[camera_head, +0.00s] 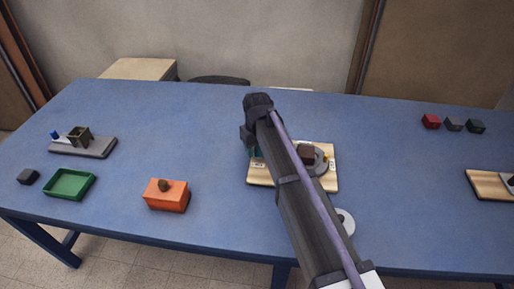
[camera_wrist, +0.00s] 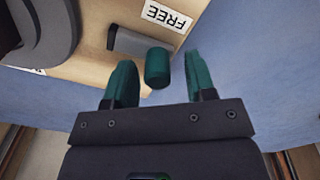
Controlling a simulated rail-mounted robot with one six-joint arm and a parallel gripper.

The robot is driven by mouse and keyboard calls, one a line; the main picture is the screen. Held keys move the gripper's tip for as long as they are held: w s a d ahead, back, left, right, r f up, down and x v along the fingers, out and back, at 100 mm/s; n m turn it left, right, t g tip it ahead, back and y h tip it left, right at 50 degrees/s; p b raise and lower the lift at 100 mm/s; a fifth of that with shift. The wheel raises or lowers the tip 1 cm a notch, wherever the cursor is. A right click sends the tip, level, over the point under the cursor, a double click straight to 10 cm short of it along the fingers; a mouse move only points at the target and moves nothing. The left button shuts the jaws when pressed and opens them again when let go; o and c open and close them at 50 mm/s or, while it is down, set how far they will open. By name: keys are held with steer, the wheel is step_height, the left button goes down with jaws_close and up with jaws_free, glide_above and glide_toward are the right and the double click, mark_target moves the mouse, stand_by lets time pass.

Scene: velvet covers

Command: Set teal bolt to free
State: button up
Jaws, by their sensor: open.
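The teal bolt's cylindrical knob (camera_wrist: 157,67) shows in the wrist view, in front of a grey block (camera_wrist: 130,42) on a light wooden board (camera_wrist: 85,68). A white label reading FREE (camera_wrist: 166,17) lies just beyond that block. My gripper (camera_wrist: 159,60) is open, with one dark green finger on each side of the knob and gaps visible between. In the head view, the wooden board (camera_head: 262,177) is near the table's middle. My arm crosses it and hides much of it, and a bit of teal (camera_head: 257,153) shows at its left.
A dark brown block on a grey round part (camera_head: 317,165) sits on the board's right side. An orange box (camera_head: 167,196), a green tray (camera_head: 69,184) and a grey base (camera_head: 84,147) are at left. Small cubes (camera_head: 454,124) and another board (camera_head: 488,185) are at right.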

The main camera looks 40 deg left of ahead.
mark_target(257, 147)
step_height(257, 147, up, 11)
steer(key=p, duration=1)
steer(key=shift+p, duration=0.4)
steer(key=shift+f, duration=0.1)
steer(key=w+d+m, duration=0.1)
steer(key=d+m, duration=1.2)
steer(key=d, duration=4.9)
steer(key=shift+m, duration=0.4)
steer(key=shift+w, duration=0.1)
steer(key=shift+c, duration=0.3)
